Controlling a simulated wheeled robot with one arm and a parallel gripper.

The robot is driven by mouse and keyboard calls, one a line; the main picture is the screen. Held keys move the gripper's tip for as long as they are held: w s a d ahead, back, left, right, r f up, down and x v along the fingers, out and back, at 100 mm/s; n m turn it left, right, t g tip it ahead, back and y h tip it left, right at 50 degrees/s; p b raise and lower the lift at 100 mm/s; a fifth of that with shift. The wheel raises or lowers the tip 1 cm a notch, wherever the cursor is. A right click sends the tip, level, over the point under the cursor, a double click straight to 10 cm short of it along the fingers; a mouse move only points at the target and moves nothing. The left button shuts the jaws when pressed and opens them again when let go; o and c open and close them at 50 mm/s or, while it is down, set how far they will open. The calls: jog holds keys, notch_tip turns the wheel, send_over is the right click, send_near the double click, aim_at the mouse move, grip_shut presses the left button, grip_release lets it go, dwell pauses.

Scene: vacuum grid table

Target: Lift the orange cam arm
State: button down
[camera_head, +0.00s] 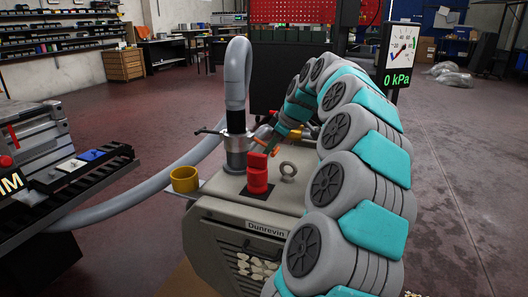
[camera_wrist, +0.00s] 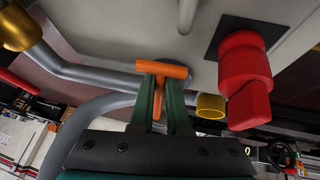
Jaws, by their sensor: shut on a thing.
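The orange cam arm (camera_wrist: 161,69) shows in the wrist view as a T-shaped orange piece, its stem running down between the two green fingers. My gripper (camera_wrist: 159,92) is shut on that stem, with the crossbar just past the fingertips. In the head view my gripper (camera_head: 270,139) reaches in from the right, beside the grey hose coupling (camera_head: 236,150) on top of the machine. The cam arm is small and partly hidden there, so I cannot tell its angle.
A red knob (camera_head: 257,174) stands close to my gripper on the machine top, also large at right in the wrist view (camera_wrist: 245,75). A grey lifting ring (camera_head: 288,170), a yellow cup (camera_head: 185,179) and a grey hose (camera_head: 237,75) are near. The gauge (camera_head: 402,45) reads 0 kPa.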

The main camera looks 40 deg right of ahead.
jog(key=shift+s+d+r+g+h+p, duration=0.1)
jog(key=shift+r+g+h+p, duration=0.55)
jog(key=shift+g, duration=0.55)
jog(key=shift+r+n+g+h+p, duration=0.3)
jog(key=shift+r+g+h+p, duration=0.1)
jog(key=shift+g+p, duration=0.4)
jog(key=shift+s, duration=0.1)
jog(key=c, duration=0.9)
grip_release()
jog(key=shift+r, duration=0.15)
jog(key=shift+v, duration=3.75)
